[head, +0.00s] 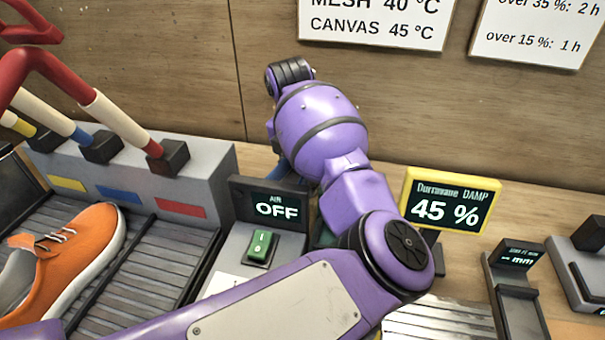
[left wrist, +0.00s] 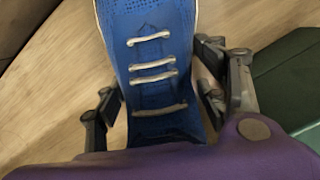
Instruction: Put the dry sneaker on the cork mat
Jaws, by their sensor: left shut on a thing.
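A blue sneaker (left wrist: 160,60) with pale laces fills the middle of the left wrist view. My left gripper (left wrist: 163,85) has its fingers on both sides of it and is shut on it. In the head view my purple left arm hides most of that gripper; only a small blue patch of the sneaker (head: 287,172) shows behind the arm. An orange sneaker (head: 88,236) lies on a ribbed grey bed at the far left. I cannot make out the cork mat in either view. My right gripper is not in view.
A panel reading AIR OFF (head: 270,209) has a green switch (head: 261,246). A yellow-framed display (head: 449,200) reads DAMP 45 %. A dark green surface (left wrist: 285,85) lies right of the held sneaker, over wood.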

